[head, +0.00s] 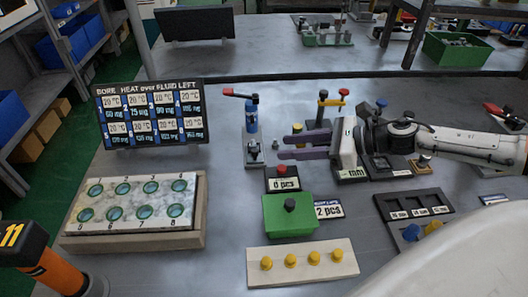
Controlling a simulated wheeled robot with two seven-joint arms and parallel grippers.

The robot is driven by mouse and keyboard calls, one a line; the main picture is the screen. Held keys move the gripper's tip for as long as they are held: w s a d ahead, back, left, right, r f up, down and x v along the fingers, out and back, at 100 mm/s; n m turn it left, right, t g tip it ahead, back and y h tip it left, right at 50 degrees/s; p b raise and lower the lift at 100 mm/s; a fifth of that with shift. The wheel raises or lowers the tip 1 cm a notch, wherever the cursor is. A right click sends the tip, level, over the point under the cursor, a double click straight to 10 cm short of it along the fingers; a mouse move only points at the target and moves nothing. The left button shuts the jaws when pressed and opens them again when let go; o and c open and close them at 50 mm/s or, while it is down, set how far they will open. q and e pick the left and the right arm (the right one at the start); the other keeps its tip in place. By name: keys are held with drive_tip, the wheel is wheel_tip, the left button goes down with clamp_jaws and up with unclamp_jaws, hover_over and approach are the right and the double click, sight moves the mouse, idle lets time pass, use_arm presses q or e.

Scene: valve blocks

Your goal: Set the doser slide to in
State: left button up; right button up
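I cannot tell for certain which part is the doser slide. A green box (290,221) with a black knob on top stands at the centre, with a "2 pcs" label (328,209) at its right. Just behind it is a small dark block with a red knob (282,171) and a "pcs" label. My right gripper (282,147) comes in from the right, its two purple fingers apart and pointing left. Nothing shows between them. The fingers appear above and behind the red-knobbed block, apart from it. My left gripper is not in view.
A blue valve post with a red lever (250,117) stands left of the fingers. A board of yellow knobs (303,263) lies in front. A numbered block of round wells (133,210) and a sign board (151,113) are left.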

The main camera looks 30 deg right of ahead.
sight(256, 150)
drive_tip(key=shift+x, duration=1.4)
drive_tip(key=shift+w+a, duration=0.2)
drive_tip(key=shift+w, duration=0.15)
drive_tip(key=shift+p+x, duration=0.8)
drive_tip(key=shift+x, duration=1.4)
drive_tip(key=shift+s+f, duration=0.1)
drive_tip(key=shift+f, duration=0.15)
clamp_jaws()
